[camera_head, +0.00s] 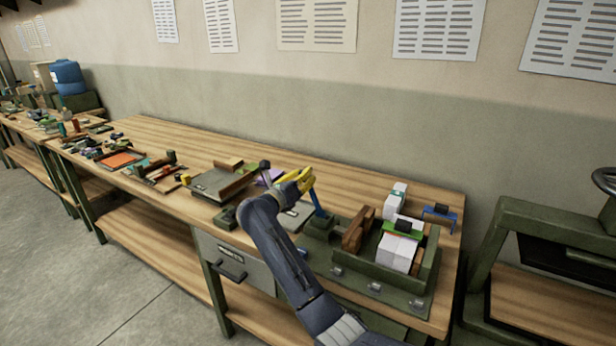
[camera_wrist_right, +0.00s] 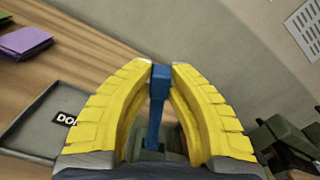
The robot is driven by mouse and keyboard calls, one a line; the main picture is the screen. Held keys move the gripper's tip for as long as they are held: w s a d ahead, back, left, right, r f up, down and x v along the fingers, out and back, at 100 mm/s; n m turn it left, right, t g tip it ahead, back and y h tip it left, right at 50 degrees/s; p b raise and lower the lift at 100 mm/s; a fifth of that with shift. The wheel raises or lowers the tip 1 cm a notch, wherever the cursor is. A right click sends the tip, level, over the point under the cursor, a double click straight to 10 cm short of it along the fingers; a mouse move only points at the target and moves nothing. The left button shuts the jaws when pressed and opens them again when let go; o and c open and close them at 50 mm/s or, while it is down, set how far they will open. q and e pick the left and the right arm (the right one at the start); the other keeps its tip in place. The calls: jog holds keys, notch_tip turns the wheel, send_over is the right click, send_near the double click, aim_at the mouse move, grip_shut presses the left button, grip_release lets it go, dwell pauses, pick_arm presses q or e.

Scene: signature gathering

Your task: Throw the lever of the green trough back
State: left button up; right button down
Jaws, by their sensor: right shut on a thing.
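The green trough (camera_head: 384,285) sits at the right end of the workbench. Its blue lever (camera_head: 318,206) rises at the trough's left end and leans toward the left in the head view. My right gripper (camera_head: 303,181) has its yellow fingers closed on the upper part of the lever. In the right wrist view the lever (camera_wrist_right: 157,105) stands between the two yellow fingers (camera_wrist_right: 161,70), gripped near its top. The foot of the lever is partly hidden by the gripper. My left gripper is not in view.
The trough holds a brown wooden block (camera_head: 357,229) and white paper stacks (camera_head: 398,250) with a green piece on top. A grey tray (camera_wrist_right: 45,118) lies left of the lever. A green press frame (camera_head: 500,250) stands at the right. Many small items lie along the bench's left.

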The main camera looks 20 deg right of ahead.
dwell(0.4)
jog(key=c, duration=1.3)
grip_release()
jog(key=shift+w, duration=0.1)
jog(key=v, duration=1.2)
jog(key=shift+f, duration=0.1)
